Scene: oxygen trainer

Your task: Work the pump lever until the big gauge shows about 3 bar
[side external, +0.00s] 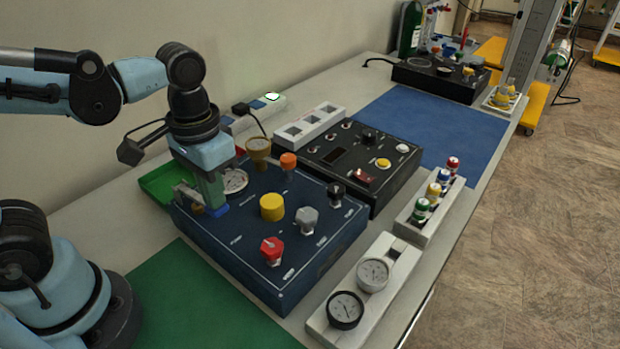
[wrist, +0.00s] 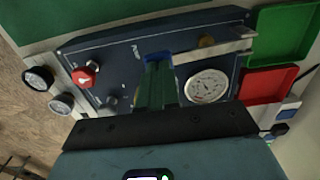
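The big white-faced gauge (side external: 235,181) sits on the dark blue panel box (side external: 330,222); it shows clearly in the wrist view (wrist: 206,87), but its reading is too small to tell. The silver pump lever (wrist: 215,57) lies along the panel's edge beside the gauge, with a blue piece (wrist: 157,58) at its end. My gripper (side external: 215,206) points down at this blue end. Its green fingers (wrist: 157,85) are close together and appear shut, touching or just over the blue piece. The fingertips' contact is hidden.
The panel has red (side external: 272,250), yellow (side external: 272,207), grey (side external: 306,220), black (side external: 336,193) and orange (side external: 288,161) knobs. A black instrument box (side external: 350,150) stands behind. Two small gauges (side external: 359,290) lie on a right-hand holder. A green mat (side external: 195,300) is clear in front.

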